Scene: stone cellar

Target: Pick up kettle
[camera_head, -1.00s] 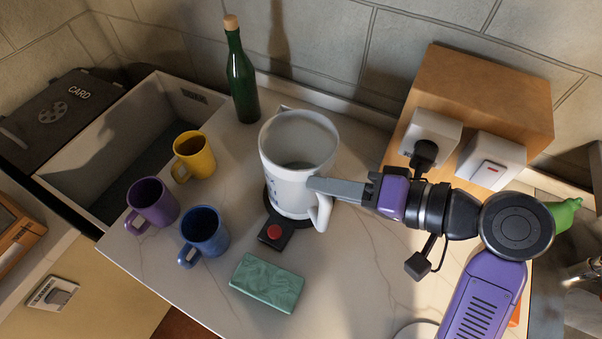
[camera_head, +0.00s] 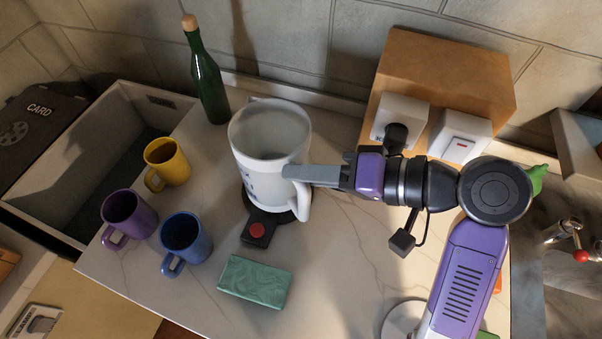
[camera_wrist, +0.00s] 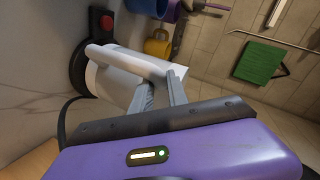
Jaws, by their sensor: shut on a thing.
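The white kettle (camera_head: 262,152), open at the top, is at the middle of the counter over its round black base with a red button (camera_head: 257,230). I cannot tell whether it rests on the base or is slightly above it. My gripper (camera_head: 292,173) reaches in from the right and is shut on the kettle's handle (camera_head: 304,202). In the wrist view the fingers of my gripper (camera_wrist: 160,84) lie at the handle (camera_wrist: 132,60), with the kettle's body (camera_wrist: 112,88) behind. The base (camera_wrist: 78,66) shows beside the kettle's bottom.
Yellow (camera_head: 172,164), purple (camera_head: 128,214) and blue (camera_head: 186,238) mugs stand left of the kettle. A green bottle (camera_head: 208,88) stands behind. A green block (camera_head: 255,282) lies in front. A wooden box with sockets (camera_head: 445,80) stands behind my arm. A sink (camera_head: 95,150) is at left.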

